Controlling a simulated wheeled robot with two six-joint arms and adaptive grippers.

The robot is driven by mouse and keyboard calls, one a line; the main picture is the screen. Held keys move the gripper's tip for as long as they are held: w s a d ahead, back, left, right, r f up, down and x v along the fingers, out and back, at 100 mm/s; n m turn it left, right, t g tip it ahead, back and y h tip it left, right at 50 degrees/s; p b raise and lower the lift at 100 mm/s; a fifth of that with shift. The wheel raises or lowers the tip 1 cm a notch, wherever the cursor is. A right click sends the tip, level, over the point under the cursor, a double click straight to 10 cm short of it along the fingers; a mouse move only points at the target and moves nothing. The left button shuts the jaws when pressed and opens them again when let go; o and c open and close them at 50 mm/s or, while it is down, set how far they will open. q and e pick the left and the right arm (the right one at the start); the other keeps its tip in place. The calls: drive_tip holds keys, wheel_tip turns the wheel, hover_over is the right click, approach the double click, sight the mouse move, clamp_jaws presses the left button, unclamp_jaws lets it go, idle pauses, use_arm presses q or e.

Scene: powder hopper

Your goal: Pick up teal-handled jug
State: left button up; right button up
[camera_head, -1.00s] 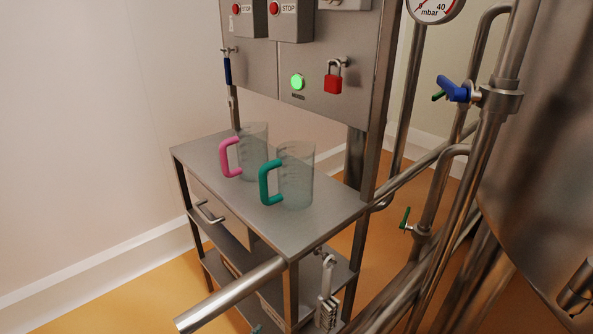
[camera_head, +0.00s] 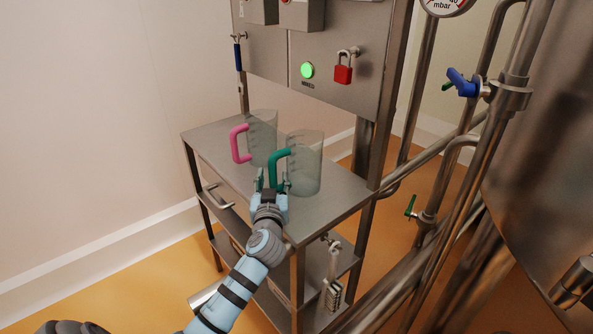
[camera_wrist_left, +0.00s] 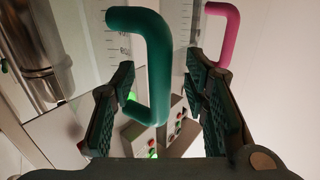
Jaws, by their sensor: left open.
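The teal-handled jug (camera_head: 306,165) is clear and stands upright on the steel cart top. Its teal handle (camera_head: 277,158) faces left in the head view. My left gripper (camera_head: 272,184) is open at that handle. In the left wrist view, the teal handle (camera_wrist_left: 157,70) reaches down between the spread fingers of my left gripper (camera_wrist_left: 160,108), with gaps visible on its sides. The pink-handled jug (camera_head: 263,138) stands behind and left of the teal one; its pink handle (camera_wrist_left: 222,35) shows at the top right of the wrist view. My right gripper is not in view.
The cart top (camera_head: 335,200) has bare room at its front right. A steel panel with a red padlock (camera_head: 343,74) and a green light (camera_head: 307,70) rises behind it. Pipes with a blue valve handle (camera_head: 461,82) and a large steel vessel (camera_head: 550,170) stand at right.

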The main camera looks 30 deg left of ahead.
use_arm(q)
drive_tip(key=shift+x, duration=0.85)
drive_tip(key=shift+s, duration=0.1)
clamp_jaws()
